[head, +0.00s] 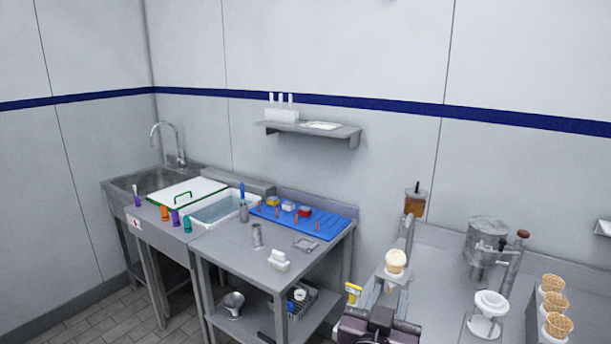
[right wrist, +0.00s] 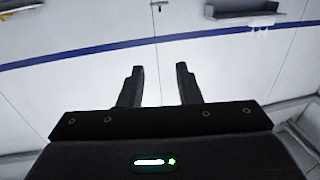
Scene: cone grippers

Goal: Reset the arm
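My right gripper (head: 378,320) shows in part as a dark shape at the bottom of the head view, in front of the counter at right. In the right wrist view its two black fingers (right wrist: 160,85) stand apart with nothing between them, and only the wall lies beyond them. My left gripper is in neither view.
A cone with a pale scoop (head: 396,262) stands just behind the right gripper, and a yellow-topped item (head: 353,293) is left of it. Several waffle cones (head: 554,302), a white cup (head: 488,305) and a metal pot (head: 487,238) are at right. A steel table (head: 230,250) stands at left.

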